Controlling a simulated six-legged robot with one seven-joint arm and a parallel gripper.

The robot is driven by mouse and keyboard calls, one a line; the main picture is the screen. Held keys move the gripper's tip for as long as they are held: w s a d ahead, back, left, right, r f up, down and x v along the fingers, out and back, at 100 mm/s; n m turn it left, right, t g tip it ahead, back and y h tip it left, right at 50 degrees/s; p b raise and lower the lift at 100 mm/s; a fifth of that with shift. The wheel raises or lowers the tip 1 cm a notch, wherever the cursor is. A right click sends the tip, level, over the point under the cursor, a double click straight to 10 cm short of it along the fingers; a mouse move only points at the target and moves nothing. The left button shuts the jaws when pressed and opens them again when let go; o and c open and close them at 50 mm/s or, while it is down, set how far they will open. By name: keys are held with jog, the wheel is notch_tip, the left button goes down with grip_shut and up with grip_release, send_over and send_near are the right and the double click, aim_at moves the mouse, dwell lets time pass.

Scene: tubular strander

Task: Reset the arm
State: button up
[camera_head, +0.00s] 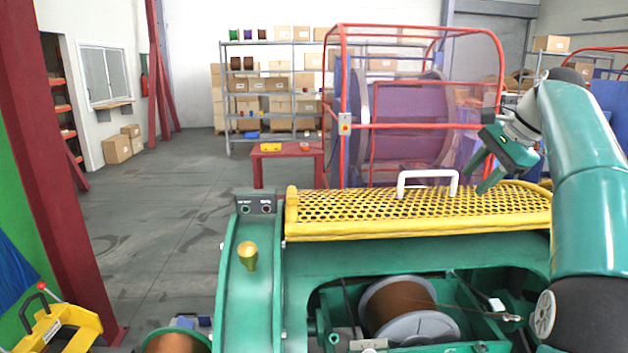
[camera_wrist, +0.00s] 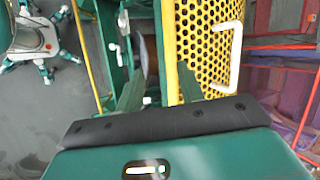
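My gripper (camera_head: 477,181) hangs at the end of my green arm, on the right of the head view. Its two green fingers are spread apart with nothing between them, and the gap also shows in the wrist view (camera_wrist: 160,82). The fingers are close to the right part of a yellow perforated cover (camera_head: 380,210) with a white handle (camera_head: 427,174). In the wrist view the cover (camera_wrist: 205,30) and handle (camera_wrist: 237,55) lie beyond and to the right of the fingers. Whether a finger touches the cover, I cannot tell.
Below the cover is a green machine frame (camera_head: 250,290) with a copper-wound spool (camera_head: 400,310). A red guard cage (camera_head: 415,125) stands behind it. A red table (camera_head: 286,152) and a shelf of boxes (camera_head: 270,85) are farther back. Open floor (camera_head: 160,210) lies left.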

jog(key=s+a+f+n+h, duration=0.1)
jog(key=s+a+f+n, duration=0.25)
jog(key=s+a, duration=0.4)
jog(key=s+a+f+n+h, duration=0.2)
jog(key=s+a+n, duration=0.2)
jog(key=s+a, duration=0.3)
jog(key=s+a+f+n, duration=0.3)
jog(key=s+f+n, duration=0.1)
jog(key=s+f, duration=0.4)
jog(key=s+a+f+n+t+h, duration=0.1)
jog(key=s+a+f+n, duration=0.2)
jog(key=s+f, duration=0.5)
jog(key=shift+f+n, duration=0.35)
jog(key=shift+f, duration=0.5)
